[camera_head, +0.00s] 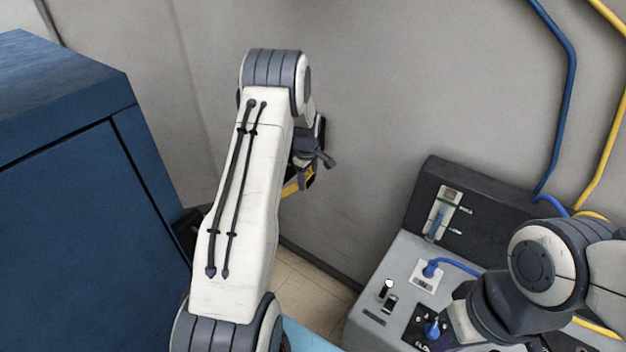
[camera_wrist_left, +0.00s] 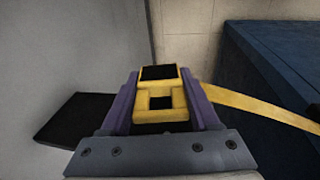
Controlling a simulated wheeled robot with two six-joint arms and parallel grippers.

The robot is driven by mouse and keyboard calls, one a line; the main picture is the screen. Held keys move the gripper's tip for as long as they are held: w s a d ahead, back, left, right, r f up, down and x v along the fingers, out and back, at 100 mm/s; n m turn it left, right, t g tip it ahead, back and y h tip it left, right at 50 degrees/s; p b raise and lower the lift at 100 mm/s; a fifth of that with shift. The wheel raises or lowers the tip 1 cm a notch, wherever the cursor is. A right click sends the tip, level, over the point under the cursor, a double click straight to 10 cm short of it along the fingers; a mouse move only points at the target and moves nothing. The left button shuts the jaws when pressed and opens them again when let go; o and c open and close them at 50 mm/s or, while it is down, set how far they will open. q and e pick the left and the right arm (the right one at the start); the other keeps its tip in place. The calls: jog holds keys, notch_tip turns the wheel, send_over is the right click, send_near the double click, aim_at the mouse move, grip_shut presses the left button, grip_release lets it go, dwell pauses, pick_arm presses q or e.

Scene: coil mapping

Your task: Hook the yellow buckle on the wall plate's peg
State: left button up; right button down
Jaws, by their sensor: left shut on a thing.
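The yellow buckle (camera_wrist_left: 178,112), a squarish frame with an opening, sits between the purple fingers of my left gripper (camera_wrist_left: 164,108) in the left wrist view. A yellow strap (camera_wrist_left: 255,108) runs from it to the right. In the head view my left gripper (camera_head: 308,168) is partly hidden behind my forearm, and a bit of yellow (camera_head: 297,184) shows below it. My right gripper does not show.
A large blue cabinet (camera_head: 70,200) stands at the left. A grey console (camera_head: 365,320) with blue plugs is at the lower right, partly behind my right arm. Blue (camera_head: 572,80) and yellow (camera_head: 612,140) cables run along the wall. The wall between is bare.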

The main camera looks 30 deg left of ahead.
pick_arm(q)
jog(key=a+f, duration=0.1)
jog(key=a, duration=0.7)
jog(key=shift+w+a+b, duration=0.3)
jog(key=shift+w+a, duration=0.05)
dwell(0.4)
dwell(0.4)
jog(key=o, duration=1.4)
jog(key=shift+o, duration=0.2)
